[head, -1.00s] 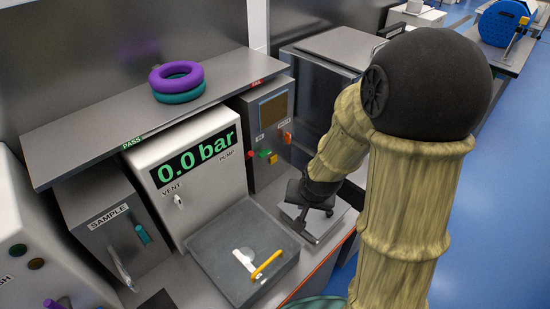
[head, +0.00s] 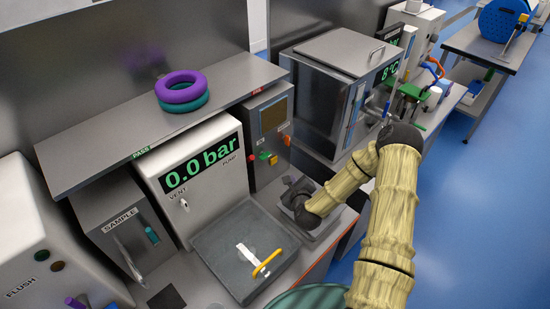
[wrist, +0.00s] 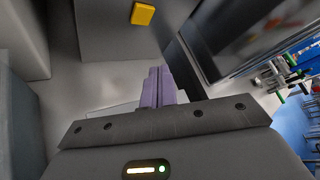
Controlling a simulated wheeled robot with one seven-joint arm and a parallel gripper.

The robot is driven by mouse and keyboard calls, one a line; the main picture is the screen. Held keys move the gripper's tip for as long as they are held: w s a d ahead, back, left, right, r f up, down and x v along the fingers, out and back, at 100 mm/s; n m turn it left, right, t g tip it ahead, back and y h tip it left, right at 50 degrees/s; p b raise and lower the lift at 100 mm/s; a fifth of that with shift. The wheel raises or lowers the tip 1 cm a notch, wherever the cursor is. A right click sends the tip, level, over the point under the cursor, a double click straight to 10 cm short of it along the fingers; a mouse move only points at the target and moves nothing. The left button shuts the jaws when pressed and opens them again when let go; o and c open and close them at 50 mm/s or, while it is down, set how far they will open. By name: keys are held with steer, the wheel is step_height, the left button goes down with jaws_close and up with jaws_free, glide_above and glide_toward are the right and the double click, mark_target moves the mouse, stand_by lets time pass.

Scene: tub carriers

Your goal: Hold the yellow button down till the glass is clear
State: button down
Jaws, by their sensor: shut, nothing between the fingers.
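The yellow button (head: 264,155) is small and sits low on the front of a grey control box (head: 257,180), among red, green and orange controls. In the wrist view the yellow button (wrist: 143,13) is a yellow block at the top edge, beyond the fingertips and apart from them. A dull brown pane (head: 273,114) is set in the box above the buttons; I cannot tell for certain that it is the glass. My gripper (head: 290,188) is just right of and below the buttons. Its purple fingers (wrist: 158,88) are shut together and empty.
A white gauge box (head: 195,200) reading 0.0 bar stands left of the control box. A shelf (head: 120,145) with stacked rings (head: 181,90) overhangs. A steel chamber (head: 330,80) stands at right.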

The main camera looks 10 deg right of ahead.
mark_target(274, 161)
steer(key=d+m+h, duration=0.1)
steer(key=m, duration=0.1)
steer(key=d+m, duration=0.1)
steer(key=m, duration=0.1)
steer(key=shift+f+t+h, duration=0.15)
steer(key=shift+t+h, duration=0.25)
steer(key=shift+w, duration=0.1)
steer(key=w+a, duration=0.5)
steer(key=w, duration=0.2)
steer(key=shift+a+b, duration=0.15)
steer(key=shift+b, duration=0.15)
stand_by(1.7)
steer(key=shift+w+a, duration=0.15)
steer(key=shift+w, duration=0.1)
